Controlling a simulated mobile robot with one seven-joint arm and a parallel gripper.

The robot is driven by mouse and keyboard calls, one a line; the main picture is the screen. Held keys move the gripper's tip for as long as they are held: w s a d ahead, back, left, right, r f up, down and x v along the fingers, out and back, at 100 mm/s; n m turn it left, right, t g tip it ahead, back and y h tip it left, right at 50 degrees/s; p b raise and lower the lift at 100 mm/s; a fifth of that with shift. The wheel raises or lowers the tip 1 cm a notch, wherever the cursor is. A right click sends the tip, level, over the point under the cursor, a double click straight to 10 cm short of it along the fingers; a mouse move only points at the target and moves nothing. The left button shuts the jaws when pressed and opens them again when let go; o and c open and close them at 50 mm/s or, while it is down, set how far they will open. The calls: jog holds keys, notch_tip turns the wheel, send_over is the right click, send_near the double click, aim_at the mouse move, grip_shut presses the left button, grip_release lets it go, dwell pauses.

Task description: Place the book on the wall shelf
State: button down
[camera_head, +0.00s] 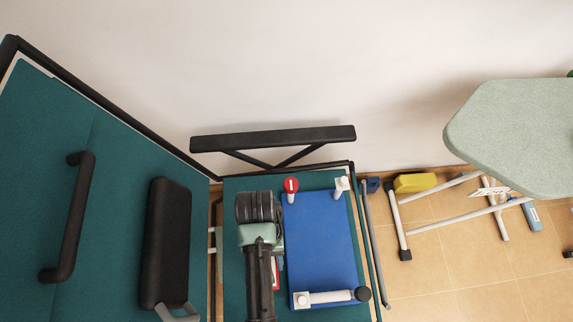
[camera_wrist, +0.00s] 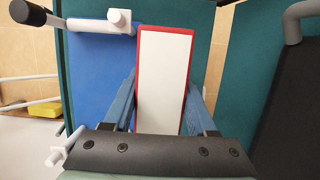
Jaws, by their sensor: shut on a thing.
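The book (camera_wrist: 165,75) has a red cover, with its pale page edge facing the camera in the wrist view. My gripper (camera_wrist: 162,88) is shut on it, one blue finger on each side. In the head view, only a red and white sliver of the book (camera_head: 275,274) shows beside my arm, which hides the rest.
A blue panel (camera_head: 322,240) with white fittings and a red disc (camera_head: 291,185) lies right of my arm. A teal panel with black handles (camera_head: 70,215) fills the left. An ironing board (camera_head: 515,135) stands right, near a yellow object (camera_head: 415,183) on tiled floor.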

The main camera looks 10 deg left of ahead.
notch_tip(320, 180, down, 10)
jog(key=b, duration=0.3)
jog(key=shift+f, duration=0.1)
dwell(0.3)
jog(key=shift+c, duration=1)
grip_release()
jog(key=shift+f, duration=0.1)
jog(key=p+v, duration=0.2)
jog(key=v, duration=1)
jog(key=shift+r+p, duration=0.2)
jog(key=shift+p, duration=0.1)
jog(key=shift+w, duration=0.1)
